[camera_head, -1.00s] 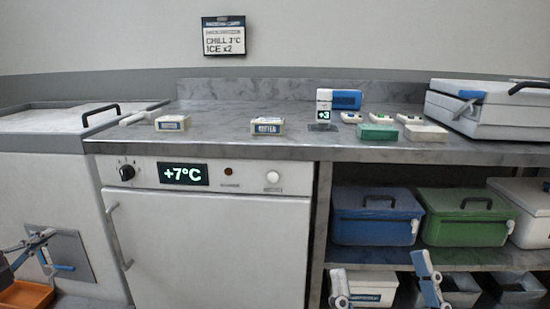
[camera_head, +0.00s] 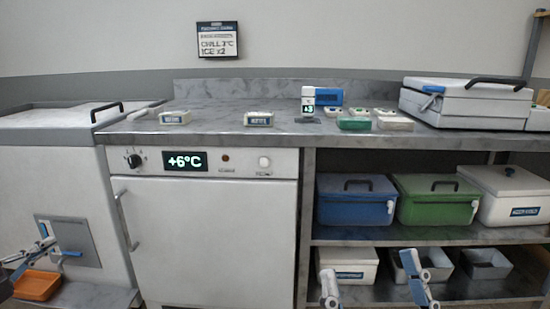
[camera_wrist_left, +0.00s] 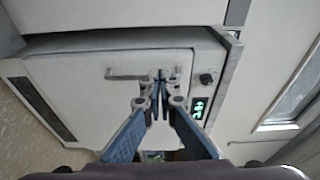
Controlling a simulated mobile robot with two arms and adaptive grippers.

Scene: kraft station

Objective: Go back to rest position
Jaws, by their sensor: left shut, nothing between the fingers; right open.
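My left gripper (camera_head: 30,258) is at the lower left of the head view, in front of the white chest unit and near the orange tray. In the left wrist view its two blue-backed fingers (camera_wrist_left: 157,78) meet at the tips with nothing between them. Behind them the wrist view shows the white fridge front, with its handle and green display. My right gripper (camera_head: 372,290) is at the bottom of the head view, in front of the lower shelf. Its two fingers stand well apart and hold nothing.
The fridge (camera_head: 210,235) shows +6°C and its door is shut. The counter (camera_head: 225,128) carries small boxes, a +3 device (camera_head: 308,104) and a grey case (camera_head: 465,103). Blue (camera_head: 354,204) and green (camera_head: 436,204) coolers sit on the shelf. An orange tray (camera_head: 36,286) lies lower left.

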